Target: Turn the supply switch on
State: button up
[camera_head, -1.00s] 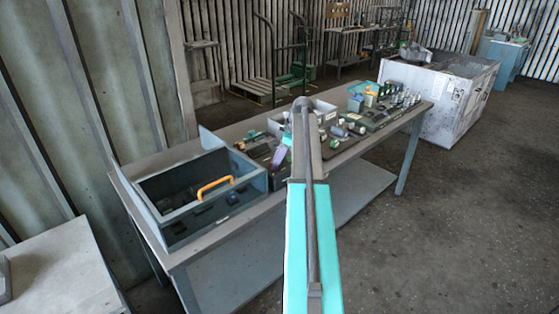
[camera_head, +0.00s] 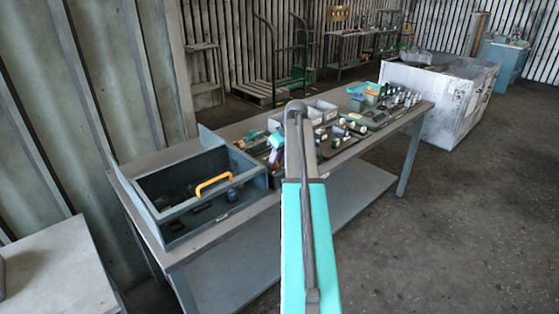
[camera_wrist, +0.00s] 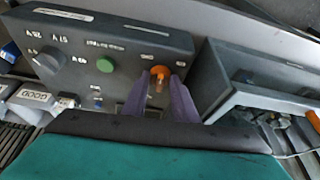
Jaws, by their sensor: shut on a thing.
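A dark control box (camera_wrist: 120,50) with printed labels fills the upper left of the wrist view. Its face carries a small orange switch (camera_wrist: 160,72), a green round button (camera_wrist: 105,65) and a grey knob (camera_wrist: 48,61). My gripper (camera_wrist: 160,84) has its two purple fingers on either side of the orange switch and is shut on it. In the head view my gripper (camera_head: 274,154) is over the bench, right of the open bin, partly hidden by my arm. The switch cannot be made out there.
An open grey bin (camera_head: 175,232) with an orange handle (camera_head: 214,184) stands on the bench, left of my gripper; its wall also shows right in the wrist view (camera_wrist: 250,98). Small parts and grey trays crowd the bench to the right.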

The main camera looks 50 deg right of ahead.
jog(key=m, duration=0.1)
jog(key=m+h, duration=0.1)
jog(key=m, duration=0.2)
jog(key=shift+w+a+m+h, duration=0.35)
jog(key=shift+m+h, duration=0.05)
jog(key=m, duration=0.2)
jog(key=m+g+h, duration=0.1)
jog(key=m, duration=0.1)
jog(key=shift+r+m+h, duration=0.1)
jog(key=shift+m+h, duration=0.2)
jog(key=shift+m+g, duration=0.3)
jog(key=shift+d, duration=0.1)
jog(key=o, duration=1)
jog(key=shift+b+v, duration=1.5)
jog(key=shift+v, duration=5.35)
